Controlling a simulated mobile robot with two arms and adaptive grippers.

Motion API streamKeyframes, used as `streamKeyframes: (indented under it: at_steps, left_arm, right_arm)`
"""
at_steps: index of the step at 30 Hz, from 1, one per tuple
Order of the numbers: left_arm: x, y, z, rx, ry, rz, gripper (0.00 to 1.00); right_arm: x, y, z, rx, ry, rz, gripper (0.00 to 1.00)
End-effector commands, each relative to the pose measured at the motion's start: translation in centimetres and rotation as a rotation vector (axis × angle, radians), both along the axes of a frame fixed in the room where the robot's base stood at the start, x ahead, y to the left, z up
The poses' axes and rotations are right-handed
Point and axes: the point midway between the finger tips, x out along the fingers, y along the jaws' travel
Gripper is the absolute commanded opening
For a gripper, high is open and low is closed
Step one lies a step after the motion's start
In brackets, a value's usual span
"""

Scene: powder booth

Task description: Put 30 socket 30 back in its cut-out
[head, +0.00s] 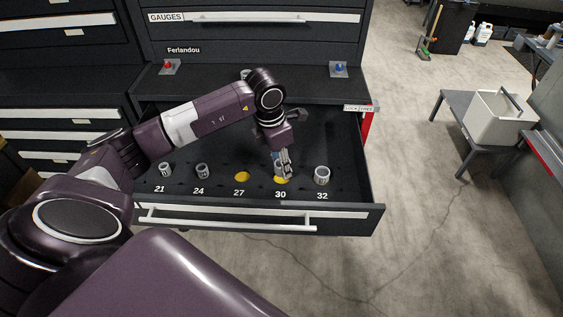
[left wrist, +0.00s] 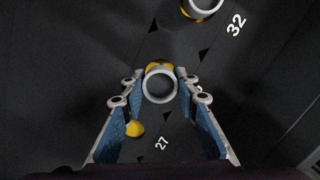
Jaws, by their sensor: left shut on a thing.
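My left gripper (head: 284,168) is over the 30 place in the open drawer, with its fingers pointing down. It is shut on a grey ring-shaped socket (left wrist: 159,86), which shows between the two blue-padded fingers in the left wrist view. Part of the yellow 30 cut-out (head: 281,180) shows beside and beneath the socket. It also shows in the left wrist view (left wrist: 158,65), just past the socket's rim. I cannot tell whether the socket touches the drawer floor. My right gripper is not in view.
The drawer (head: 350,190) also holds the 21 socket (head: 165,170), the 24 socket (head: 201,171) and the 32 socket (head: 322,176). The 27 cut-out (head: 242,177) is empty and yellow. Another socket (head: 246,74) stands on the ledge behind my arm.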

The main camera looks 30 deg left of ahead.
Motion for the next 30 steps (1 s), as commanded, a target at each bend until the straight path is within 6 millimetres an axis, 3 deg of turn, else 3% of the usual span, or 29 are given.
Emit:
streamKeyframes:
  at_steps: [30]
  left_arm:
    - [0.00, -0.03, -0.36, 0.001, -0.001, -0.001, 0.00]
  right_arm:
    - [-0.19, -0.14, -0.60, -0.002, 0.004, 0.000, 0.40]
